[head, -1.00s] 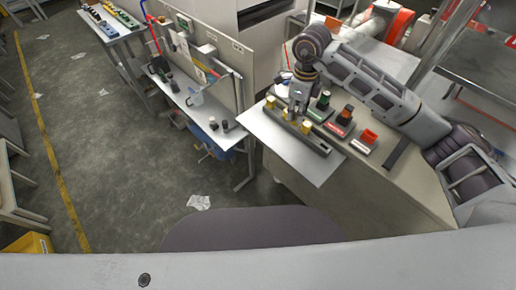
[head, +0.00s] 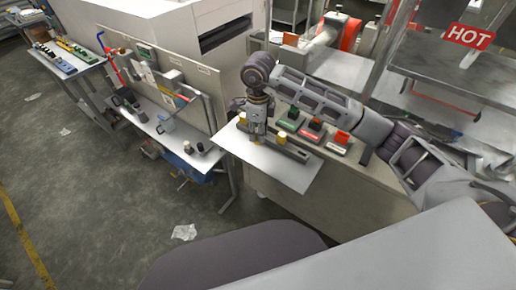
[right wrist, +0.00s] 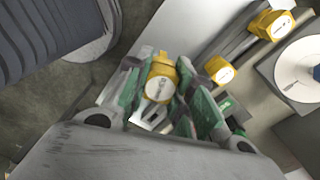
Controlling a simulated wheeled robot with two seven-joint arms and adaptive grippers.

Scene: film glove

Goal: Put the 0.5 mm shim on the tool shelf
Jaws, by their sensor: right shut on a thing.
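My right gripper (head: 257,132) is over the pale front ledge (head: 270,169), by a dark rack (head: 297,153). In the right wrist view the same gripper (right wrist: 160,100) is shut on a yellow knob-like piece (right wrist: 160,84) with a round white label. The label is too small to read, so I cannot tell whether it is the 0.5 mm shim. Similar yellow pieces stand close by in the wrist view (right wrist: 220,73); one also shows in the head view (head: 281,140). I cannot tell for sure which surface is the tool shelf. My left gripper is not in view.
Green, dark-and-red and orange items (head: 312,128) stand behind the rack. A bench of coloured items (head: 62,62) is at far left. A metal table with a HOT sign (head: 470,35) is at right.

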